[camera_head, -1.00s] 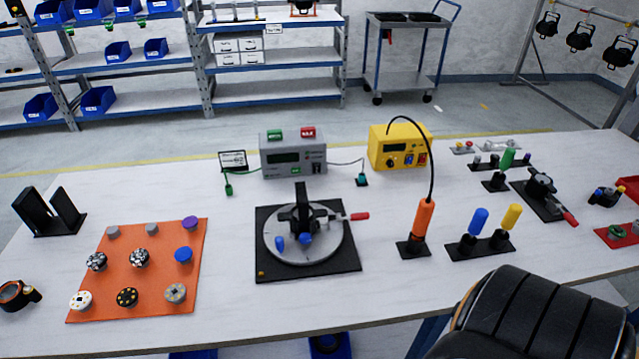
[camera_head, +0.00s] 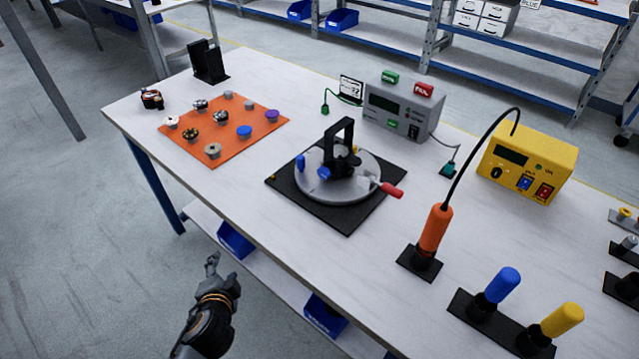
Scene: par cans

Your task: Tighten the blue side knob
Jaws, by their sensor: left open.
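The fixture (camera_head: 369,174) is a grey round plate on a black square base, with a black upright bracket, in the middle of the table. Two small blue knobs show on it: one upright at its left edge (camera_head: 300,164) and one at the bracket's foot (camera_head: 323,173). I cannot tell from here how tight either is. A red-handled lever (camera_head: 389,189) sticks out to the right. My left gripper (camera_head: 211,262) is open and empty, off the table's front edge, below and left of the fixture and well apart from it. My right gripper is out of view.
An orange mat (camera_head: 222,136) with several round parts lies to the left. A grey tester (camera_head: 395,107) and yellow power unit (camera_head: 527,162) stand behind. An orange-handled screwdriver (camera_head: 435,229) stands upright to the right. Blue bins (camera_head: 235,240) sit under the table's front edge.

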